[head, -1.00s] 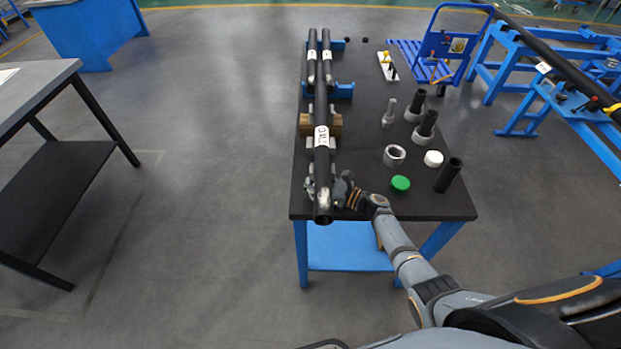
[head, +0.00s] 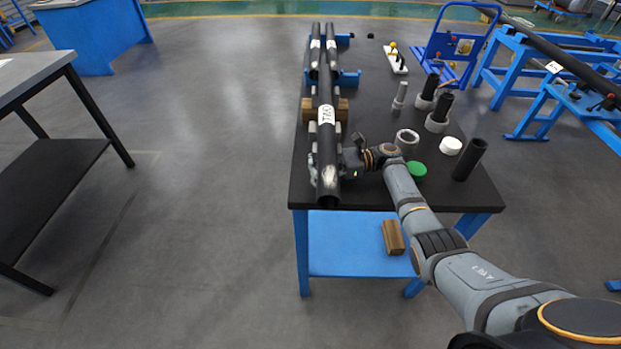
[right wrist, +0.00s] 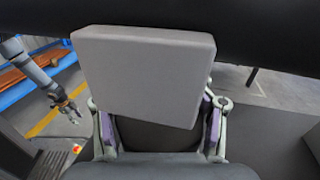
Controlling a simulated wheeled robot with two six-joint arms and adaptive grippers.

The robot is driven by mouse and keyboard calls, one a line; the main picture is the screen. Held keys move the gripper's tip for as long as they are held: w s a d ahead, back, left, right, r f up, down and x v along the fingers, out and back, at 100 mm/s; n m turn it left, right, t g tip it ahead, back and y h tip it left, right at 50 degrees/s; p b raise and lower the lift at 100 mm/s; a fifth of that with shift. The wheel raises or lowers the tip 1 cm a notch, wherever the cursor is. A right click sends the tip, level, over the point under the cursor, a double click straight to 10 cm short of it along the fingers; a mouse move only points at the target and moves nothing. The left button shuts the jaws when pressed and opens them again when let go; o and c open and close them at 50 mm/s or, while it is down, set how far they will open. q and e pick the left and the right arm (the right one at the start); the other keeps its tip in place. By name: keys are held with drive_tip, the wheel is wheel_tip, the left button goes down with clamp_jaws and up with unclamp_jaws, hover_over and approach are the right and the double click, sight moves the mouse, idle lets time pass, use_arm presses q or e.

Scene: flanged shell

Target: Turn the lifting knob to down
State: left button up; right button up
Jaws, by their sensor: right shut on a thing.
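I cannot make out a lifting knob for sure. A white panel (head: 396,60) with a yellow knob (head: 393,46) stands at the back right of the table in the head view. My right gripper (head: 350,161) is beside the near end of the long black pipe (head: 327,150), on its right. In the right wrist view its fingers are shut on a grey block (right wrist: 145,75), just under the black pipe (right wrist: 270,35). A grey arm with a small gripper (right wrist: 67,110), probably my left one, shows at the left there; its jaws are too small to read.
Grey ring (head: 407,138), white cap (head: 451,146), green disc (head: 416,169) and black tube (head: 470,159) stand on the dark table's right side. Blue supports (head: 347,79) hold the pipes farther back. A wooden block (head: 393,237) lies on the lower shelf.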

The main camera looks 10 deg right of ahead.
drive_tip(key=n+g+b, duration=0.1)
drive_tip(key=g+b, duration=0.1)
drive_tip(key=b, duration=0.1)
drive_tip(key=shift+s+d+f+n+g, duration=0.1)
drive_tip(key=shift+s+f+n+g, duration=0.1)
drive_tip(key=shift+s+n+g, duration=0.15)
use_arm(q)
wheel_tip(320, 180, down, 5)
drive_tip(key=shift+r, duration=0.2)
use_arm(e)
drive_tip(key=shift+r+n+g, duration=0.15)
drive_tip(key=shift+n+g, duration=0.1)
drive_tip(key=shift+g, duration=0.3)
drive_tip(key=o, duration=1.2)
drive_tip(key=shift+d, duration=0.2)
use_arm(q)
drive_tip(key=shift+d, duration=0.1)
use_arm(e)
drive_tip(key=shift+o, duration=0.5)
drive_tip(key=shift+a, duration=0.1)
use_arm(q)
drive_tip(key=shift+s, duration=0.1)
drive_tip(key=shift+r, duration=0.1)
